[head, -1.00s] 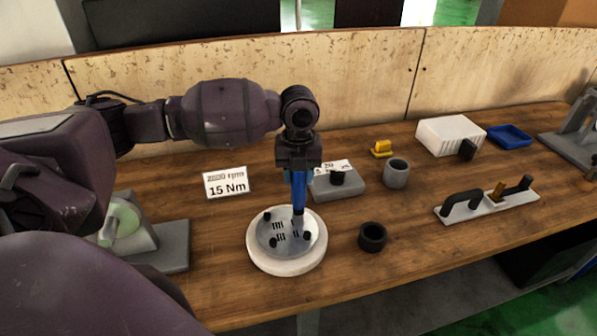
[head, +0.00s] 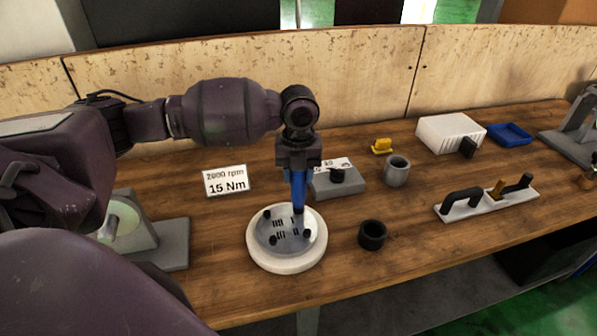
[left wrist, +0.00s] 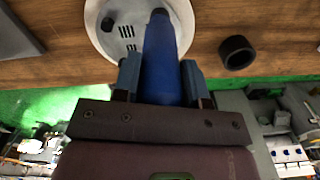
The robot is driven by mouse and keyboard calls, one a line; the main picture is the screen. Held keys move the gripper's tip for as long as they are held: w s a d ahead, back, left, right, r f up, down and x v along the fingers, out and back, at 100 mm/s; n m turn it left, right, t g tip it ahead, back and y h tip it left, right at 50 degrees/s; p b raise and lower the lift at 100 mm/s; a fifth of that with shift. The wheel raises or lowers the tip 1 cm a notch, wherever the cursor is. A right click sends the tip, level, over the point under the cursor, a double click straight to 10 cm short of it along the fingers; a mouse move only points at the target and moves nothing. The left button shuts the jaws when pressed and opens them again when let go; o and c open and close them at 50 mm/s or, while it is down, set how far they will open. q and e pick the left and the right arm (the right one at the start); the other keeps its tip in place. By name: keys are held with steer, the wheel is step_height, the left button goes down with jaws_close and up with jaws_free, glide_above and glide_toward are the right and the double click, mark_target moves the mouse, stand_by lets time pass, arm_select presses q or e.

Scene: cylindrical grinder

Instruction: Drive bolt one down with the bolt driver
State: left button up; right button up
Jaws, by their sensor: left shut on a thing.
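My left gripper (head: 298,172) is shut on the blue bolt driver (head: 299,190) and holds it upright. The driver also shows between the fingers in the left wrist view (left wrist: 164,62). Its dark lower tip is at the rear right of the round metal plate (head: 262,232), beside the single-stroke mark. The bolt there is hidden by the tip, so I cannot tell its height. Three other dark bolts stand in the plate, at the left (head: 267,213), front left (head: 273,240) and right (head: 306,233). My right gripper is not in view.
A sign reading 15 Nm (head: 227,181) stands behind the plate. A grey block (head: 345,184) is just behind the driver. A black ring (head: 372,235) and a grey cup (head: 396,171) stand to the right. A handled tool (head: 487,203) lies farther right.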

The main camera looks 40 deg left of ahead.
arm_select(q)
steer(key=shift+f, duration=0.1)
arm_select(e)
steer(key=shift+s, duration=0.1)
arm_select(q)
steer(key=shift+f, duration=0.15)
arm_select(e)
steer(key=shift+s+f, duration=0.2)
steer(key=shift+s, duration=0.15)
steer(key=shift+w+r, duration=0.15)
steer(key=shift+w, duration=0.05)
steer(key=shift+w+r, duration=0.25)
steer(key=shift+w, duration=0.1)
arm_select(q)
steer(key=shift+p, duration=0.3)
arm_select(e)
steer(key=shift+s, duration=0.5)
arm_select(q)
steer(key=shift+f, duration=0.1)
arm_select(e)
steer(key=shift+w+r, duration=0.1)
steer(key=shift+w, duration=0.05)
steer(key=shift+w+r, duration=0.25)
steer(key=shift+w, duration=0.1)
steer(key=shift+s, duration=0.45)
